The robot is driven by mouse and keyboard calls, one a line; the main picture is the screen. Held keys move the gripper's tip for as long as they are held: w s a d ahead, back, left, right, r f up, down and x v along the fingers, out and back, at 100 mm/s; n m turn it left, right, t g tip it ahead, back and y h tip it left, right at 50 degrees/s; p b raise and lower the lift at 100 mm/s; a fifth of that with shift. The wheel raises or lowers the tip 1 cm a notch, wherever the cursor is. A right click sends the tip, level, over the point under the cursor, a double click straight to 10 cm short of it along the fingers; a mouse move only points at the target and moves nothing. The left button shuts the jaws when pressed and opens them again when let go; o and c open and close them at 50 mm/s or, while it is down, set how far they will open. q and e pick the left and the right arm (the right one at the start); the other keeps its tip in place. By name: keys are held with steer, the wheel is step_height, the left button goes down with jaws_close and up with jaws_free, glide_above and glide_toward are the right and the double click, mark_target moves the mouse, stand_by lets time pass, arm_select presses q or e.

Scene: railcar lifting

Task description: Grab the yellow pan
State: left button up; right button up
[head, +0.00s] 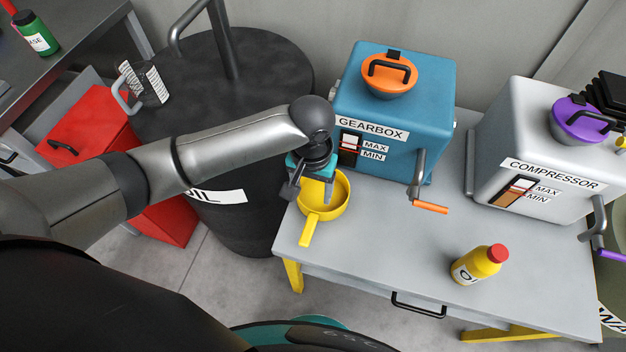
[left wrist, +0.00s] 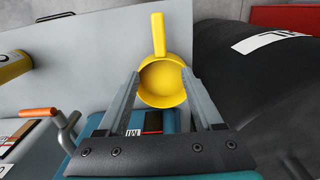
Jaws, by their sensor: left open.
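The yellow pan (head: 326,212) sits on the grey table (head: 390,235) near its left edge, in front of the gearbox. Its handle points toward the table's front left. My left gripper (head: 310,188) is open and close over the pan's far left side, partly covering it in the head view. In the left wrist view the pan (left wrist: 161,82) lies between and beyond the two open fingers (left wrist: 161,80), with its handle pointing up. Whether the fingers touch the pan is unclear. My right gripper is not in view.
A blue gearbox (head: 400,85) with an orange cap and crank stands behind the pan. A grey compressor (head: 535,145) is at the right. A yellow oil bottle (head: 480,264) stands near the table's front. A black barrel (head: 225,100) stands left of the table. The table's middle is clear.

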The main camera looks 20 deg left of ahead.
arm_select(q)
steer(key=b, duration=0.3)
glide_above(311, 222)
steer(key=f, duration=0.9)
steer(key=shift+w+d, duration=0.1)
steer(key=shift+w, duration=0.1)
steer(key=shift+f, duration=0.85)
steer(key=f, duration=0.1)
steer(key=f+b, duration=0.1)
steer(key=f, duration=0.1)
steer(key=shift+s+f+b, duration=0.3)
steer(key=shift+f+b, duration=0.05)
steer(key=shift+b, duration=0.05)
steer(key=shift+f, duration=0.35)
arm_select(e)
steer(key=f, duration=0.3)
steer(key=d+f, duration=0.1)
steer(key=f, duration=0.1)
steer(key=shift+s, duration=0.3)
arm_select(q)
steer(key=shift+r, duration=0.1)
steer(key=c, duration=0.6)
jaws_close()
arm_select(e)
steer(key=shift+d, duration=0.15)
